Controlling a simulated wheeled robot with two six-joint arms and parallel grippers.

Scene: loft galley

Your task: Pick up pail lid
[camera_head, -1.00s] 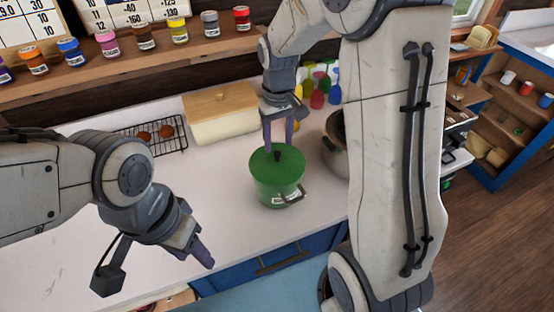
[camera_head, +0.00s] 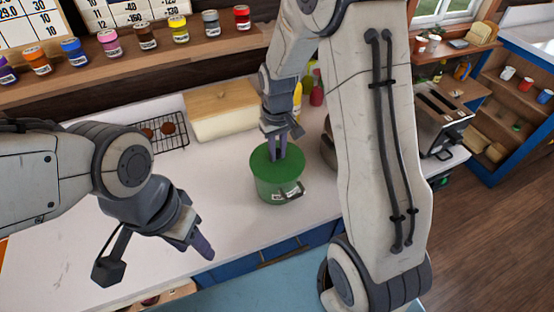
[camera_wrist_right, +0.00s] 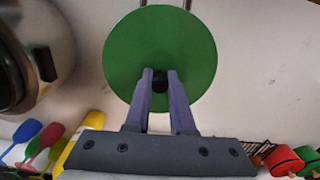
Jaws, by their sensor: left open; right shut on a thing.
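A green pail (camera_head: 279,191) with a label and a dark handle stands upright on the white counter. Its round green lid (camera_head: 264,162) sits on top; it fills the upper middle of the right wrist view (camera_wrist_right: 160,35). My right gripper (camera_head: 277,157) points down at the lid and is shut on its dark knob (camera_wrist_right: 160,80), which shows between the two fingertips (camera_wrist_right: 160,74). The lid appears to rest on the pail. My left gripper (camera_head: 208,252) is open and empty, over the counter's front edge, left of the pail and apart from it.
A cream bin with a wooden lid (camera_head: 222,110) and a wire rack (camera_head: 165,133) stand behind the pail. A metal pot (camera_head: 328,151) is close on its right, partly hidden by my right arm.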

